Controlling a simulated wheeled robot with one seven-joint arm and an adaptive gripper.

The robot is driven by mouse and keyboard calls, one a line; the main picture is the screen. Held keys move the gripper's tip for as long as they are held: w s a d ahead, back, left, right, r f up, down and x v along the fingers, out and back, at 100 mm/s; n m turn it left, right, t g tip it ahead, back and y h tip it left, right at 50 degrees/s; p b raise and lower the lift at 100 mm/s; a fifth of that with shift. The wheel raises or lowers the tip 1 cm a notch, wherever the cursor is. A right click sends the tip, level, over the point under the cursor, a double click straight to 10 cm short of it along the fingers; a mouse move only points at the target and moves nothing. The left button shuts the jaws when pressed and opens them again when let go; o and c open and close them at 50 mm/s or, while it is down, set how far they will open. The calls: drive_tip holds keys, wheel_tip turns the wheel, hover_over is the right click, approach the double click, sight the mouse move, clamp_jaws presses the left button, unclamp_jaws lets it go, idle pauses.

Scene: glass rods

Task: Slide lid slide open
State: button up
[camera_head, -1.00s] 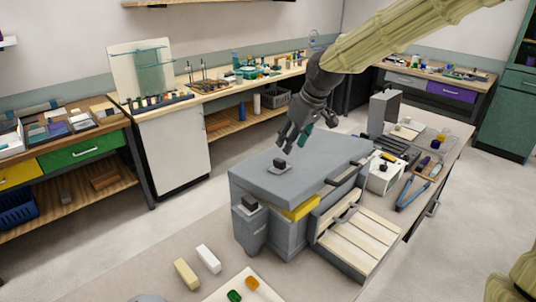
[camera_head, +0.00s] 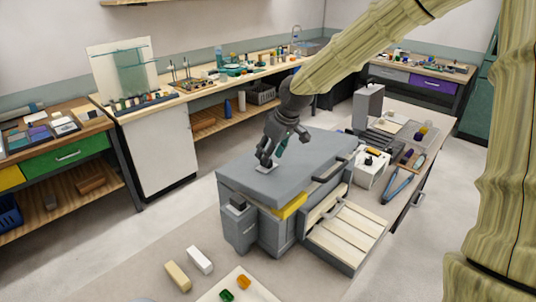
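The flat grey lid (camera_head: 310,155) lies across the top of a grey box (camera_head: 268,230) in the middle of the view. My gripper (camera_head: 265,162) has its fingers pointing down at the small dark knob on the lid's left half. The fingers and their shadow mostly hide the knob, so I cannot tell whether they are closed on it. A small pale plate around the knob shows just under the fingertips.
A slatted pale tray (camera_head: 345,232) juts from the box's front right. A yellow block (camera_head: 290,206) sits under the lid's front edge. A grey post (camera_head: 238,222) stands at the left corner. Cream and white blocks (camera_head: 200,260) lie in front. A white box (camera_head: 372,168) stands right.

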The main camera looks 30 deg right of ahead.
drive_tip(key=shift+w+x, duration=0.2)
drive_tip(key=shift+x, duration=0.85)
drive_tip(key=shift+s+a+f, duration=0.1)
drive_tip(key=shift+f, duration=0.1)
drive_tip(key=shift+f, duration=0.1)
